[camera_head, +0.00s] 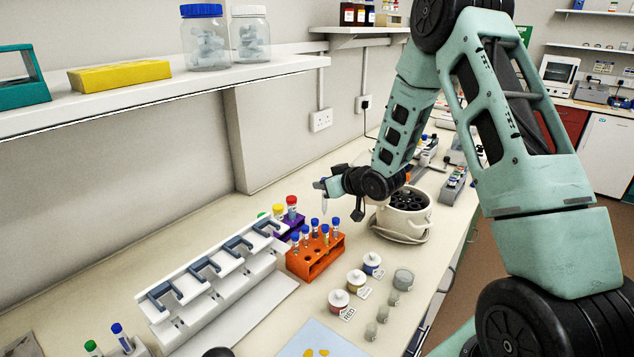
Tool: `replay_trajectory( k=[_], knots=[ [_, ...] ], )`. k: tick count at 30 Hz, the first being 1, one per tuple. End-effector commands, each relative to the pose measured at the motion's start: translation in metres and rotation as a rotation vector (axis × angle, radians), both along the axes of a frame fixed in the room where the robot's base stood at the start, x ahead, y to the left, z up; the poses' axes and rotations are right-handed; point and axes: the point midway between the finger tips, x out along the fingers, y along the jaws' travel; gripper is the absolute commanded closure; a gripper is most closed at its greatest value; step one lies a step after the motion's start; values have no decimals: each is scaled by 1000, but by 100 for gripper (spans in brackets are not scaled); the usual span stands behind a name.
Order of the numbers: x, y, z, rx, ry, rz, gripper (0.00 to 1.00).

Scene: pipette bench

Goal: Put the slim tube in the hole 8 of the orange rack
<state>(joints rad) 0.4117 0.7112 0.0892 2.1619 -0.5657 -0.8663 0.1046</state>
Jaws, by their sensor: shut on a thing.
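The orange rack (318,265) stands on the bench, with several blue-capped tubes (315,226) in its back and right holes. Some front holes look empty. I cannot read any hole numbers. My gripper (325,190) is above and slightly behind the rack, at the end of the arm reaching in from the right. It is shut on the slim tube (324,206), a pale, narrow tube that hangs roughly upright below the fingers. The tube's tip is above the rack tubes in the picture and apart from the rack. The fingers hide its top.
A purple rack (289,225) with red- and yellow-capped tubes stands behind the orange rack. A white pipette stand (215,290) is to the left. A white centrifuge (404,218) is to the right. Small labelled jars (356,281) stand in front. A shelf (150,92) overhangs the back left.

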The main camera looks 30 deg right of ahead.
Motion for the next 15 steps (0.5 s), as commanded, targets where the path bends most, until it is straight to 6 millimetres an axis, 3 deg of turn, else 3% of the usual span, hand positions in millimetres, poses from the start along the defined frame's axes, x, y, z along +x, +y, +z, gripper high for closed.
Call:
replay_trajectory(
  k=[15],
  knots=[
    [0, 0, -22, 0, 0, 0, 100]
  ],
)
